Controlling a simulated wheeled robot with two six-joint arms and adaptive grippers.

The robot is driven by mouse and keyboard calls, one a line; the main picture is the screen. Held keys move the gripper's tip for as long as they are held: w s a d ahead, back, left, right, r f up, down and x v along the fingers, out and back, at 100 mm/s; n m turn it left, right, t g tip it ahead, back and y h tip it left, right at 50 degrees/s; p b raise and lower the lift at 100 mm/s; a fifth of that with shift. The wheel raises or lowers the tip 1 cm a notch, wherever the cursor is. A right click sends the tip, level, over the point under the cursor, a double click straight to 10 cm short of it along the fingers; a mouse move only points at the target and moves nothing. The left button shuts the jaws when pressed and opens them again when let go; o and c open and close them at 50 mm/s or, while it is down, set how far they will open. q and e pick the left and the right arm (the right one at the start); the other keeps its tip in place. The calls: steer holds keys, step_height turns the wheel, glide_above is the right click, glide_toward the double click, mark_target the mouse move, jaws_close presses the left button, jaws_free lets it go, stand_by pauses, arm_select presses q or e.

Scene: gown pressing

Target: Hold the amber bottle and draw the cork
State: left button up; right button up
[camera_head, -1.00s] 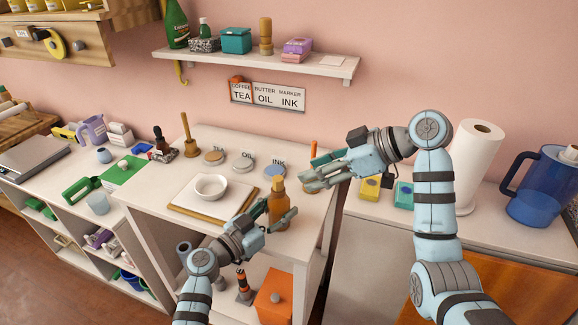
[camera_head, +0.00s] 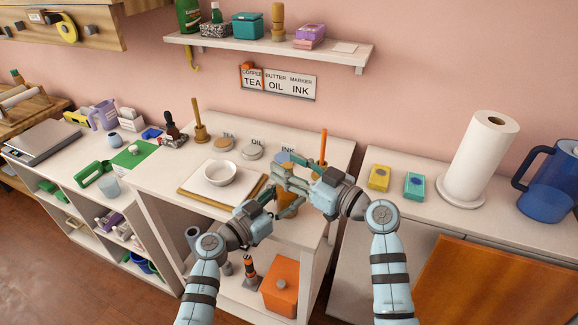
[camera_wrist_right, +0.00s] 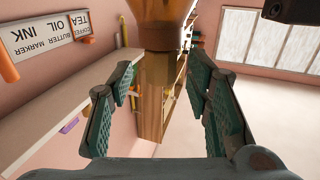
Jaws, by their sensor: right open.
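The amber bottle (camera_head: 288,209) stands near the front right of the white bench, partly hidden behind my grippers. My left gripper (camera_head: 272,203) is at its body from the left, its fingers on either side and apparently closed on it. My right gripper (camera_head: 284,178) is at the top of the bottle, coming from the right. In the right wrist view, which is upside down, the tan cork (camera_wrist_right: 152,100) stands between the open fingers, with clear gaps on both sides. The bottle's brown neck (camera_wrist_right: 160,18) shows at the top there.
A white bowl (camera_head: 220,173) on a board (camera_head: 195,190) stands left of the bottle. Round lids (camera_head: 252,152) lie behind, below the TEA OIL INK sign (camera_head: 278,82). An orange stick (camera_head: 323,148) stands close behind my right gripper. A paper towel roll (camera_head: 480,155) is at the right.

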mark_target(288, 165)
steer(key=shift+w+a, duration=0.3)
steer(key=shift+a, duration=0.1)
jaws_close()
steer(key=shift+r, duration=0.15)
steer(key=shift+r, duration=0.35)
steer(key=shift+r, duration=0.1)
steer(key=shift+r, duration=0.9)
